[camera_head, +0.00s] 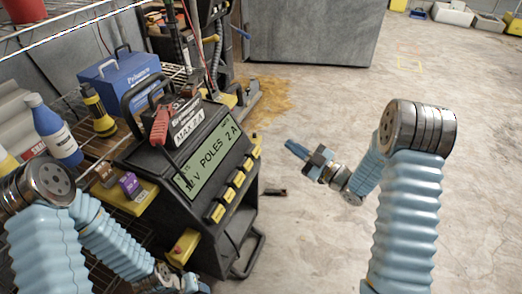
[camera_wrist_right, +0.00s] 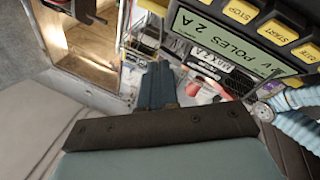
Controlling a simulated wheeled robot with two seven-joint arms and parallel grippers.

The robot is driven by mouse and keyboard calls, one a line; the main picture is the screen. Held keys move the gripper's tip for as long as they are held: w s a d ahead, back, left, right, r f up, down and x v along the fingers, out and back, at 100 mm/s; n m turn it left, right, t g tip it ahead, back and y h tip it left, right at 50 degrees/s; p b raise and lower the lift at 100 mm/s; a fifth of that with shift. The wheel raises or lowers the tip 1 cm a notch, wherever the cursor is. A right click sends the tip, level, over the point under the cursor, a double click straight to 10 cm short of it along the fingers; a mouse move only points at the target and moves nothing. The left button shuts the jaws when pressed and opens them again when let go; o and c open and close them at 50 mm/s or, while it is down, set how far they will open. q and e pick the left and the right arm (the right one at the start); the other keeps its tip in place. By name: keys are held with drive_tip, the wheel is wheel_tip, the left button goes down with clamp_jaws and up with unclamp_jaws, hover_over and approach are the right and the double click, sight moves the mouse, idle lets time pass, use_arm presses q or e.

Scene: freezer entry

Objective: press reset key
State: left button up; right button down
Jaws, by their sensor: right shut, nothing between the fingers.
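A black console (camera_head: 200,200) stands upright with a lit green display (camera_head: 210,160) reading "V POLES 2 A". A row of several yellow keys (camera_head: 227,194) runs along its right edge; their labels are too small to read in the head view. The right wrist view shows a STOP key (camera_wrist_right: 241,11), a START key (camera_wrist_right: 277,32) and a key that seems to read SITE (camera_wrist_right: 307,53). I cannot read a reset label. My right gripper (camera_head: 291,146) is shut and empty, right of the console and apart from the keys; its blue fingers (camera_wrist_right: 158,84) also show in the wrist view.
A wire shelf behind the console holds a blue toolbox (camera_head: 120,77), a yellow flashlight (camera_head: 97,110) and a blue bottle (camera_head: 52,130). Red clamps and cables sit on the console top. My left arm is at lower left. The concrete floor (camera_head: 310,235) at right is mostly clear.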

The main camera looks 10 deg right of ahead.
sight(256, 151)
drive_tip(key=w+a+f+b, duration=0.3)
drive_tip(key=w+a+f, duration=0.1)
drive_tip(key=a, duration=0.2)
drive_tip(key=shift+a+f, duration=0.15)
drive_tip(key=shift+f, duration=0.2)
drive_tip(key=shift+w, duration=0.1)
idle(2.0)
drive_tip(key=shift+w+a+f+b, duration=0.2)
drive_tip(key=shift+a+b, duration=0.1)
drive_tip(key=shift+b, duration=0.35)
